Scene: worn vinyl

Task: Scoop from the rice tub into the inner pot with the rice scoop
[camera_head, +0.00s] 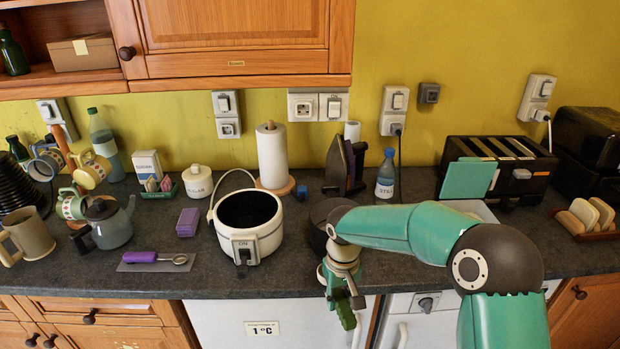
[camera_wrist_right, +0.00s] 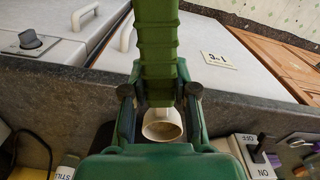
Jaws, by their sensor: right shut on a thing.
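My right gripper (camera_head: 343,278) is shut on the green handle (camera_head: 346,314) of a scoop, over the counter's front edge. In the wrist view the green handle (camera_wrist_right: 158,50) runs between my right fingers (camera_wrist_right: 160,97), and the cream scoop cup (camera_wrist_right: 162,125) shows below. A white cooker (camera_head: 248,225) with a dark, empty-looking inside (camera_head: 248,207) stands left of the gripper. A dark round vessel (camera_head: 317,232) is partly hidden behind my right arm. A pale tub-like thing (camera_head: 473,208) shows partly behind the arm; I cannot see its contents. My left gripper is not in view.
A purple-handled spoon (camera_head: 156,257) lies on a mat at the left. A paper roll (camera_head: 272,155), iron (camera_head: 337,168) and blue-capped bottle (camera_head: 386,178) stand behind. A toaster (camera_head: 497,167) and bread rack (camera_head: 588,217) are at the right.

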